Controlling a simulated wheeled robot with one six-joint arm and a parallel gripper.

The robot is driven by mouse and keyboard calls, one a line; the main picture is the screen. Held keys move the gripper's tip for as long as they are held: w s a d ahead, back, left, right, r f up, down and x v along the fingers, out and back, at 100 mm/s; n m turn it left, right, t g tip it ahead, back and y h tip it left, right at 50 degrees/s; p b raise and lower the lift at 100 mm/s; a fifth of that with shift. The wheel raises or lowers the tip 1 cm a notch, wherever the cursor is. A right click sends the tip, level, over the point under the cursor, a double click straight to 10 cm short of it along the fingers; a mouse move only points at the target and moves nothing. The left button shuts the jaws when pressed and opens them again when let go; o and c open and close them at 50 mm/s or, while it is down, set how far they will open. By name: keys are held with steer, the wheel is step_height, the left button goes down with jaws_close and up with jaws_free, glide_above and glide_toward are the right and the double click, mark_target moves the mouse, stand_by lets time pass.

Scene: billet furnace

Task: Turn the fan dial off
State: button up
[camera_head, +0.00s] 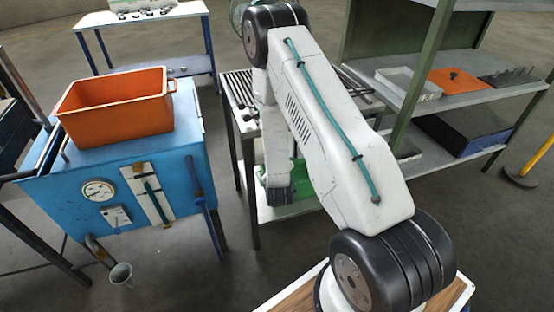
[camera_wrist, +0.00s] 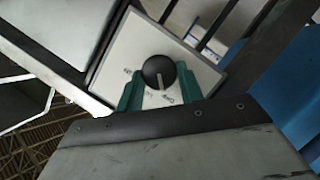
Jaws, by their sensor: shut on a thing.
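The fan dial (camera_wrist: 158,71) is a round black knob with a pale pointer line, set on a white plate (camera_wrist: 122,50) with small printed marks, seen in the wrist view. The pointer line runs toward the bottom of the picture. The print is too small and tilted to read surely. My gripper (camera_wrist: 158,86) has its two green fingers on either side of the knob, shut on it. In the head view my white arm covers much of the middle, and I cannot make out the dial or the fingertips clearly there.
A blue furnace (camera_head: 193,140) with a gauge (camera_head: 98,191) stands at left, an orange bin (camera_head: 118,104) on top. A roller table (camera_head: 240,90) stands behind my arm. A shelf rack (camera_head: 455,98) with trays is at right.

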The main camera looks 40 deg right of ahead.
steer(key=shift+d, duration=0.1)
steer(key=o, duration=1)
steer(key=v, duration=0.7)
steer(key=shift+s+a, duration=0.25)
steer(key=shift+s, duration=0.1)
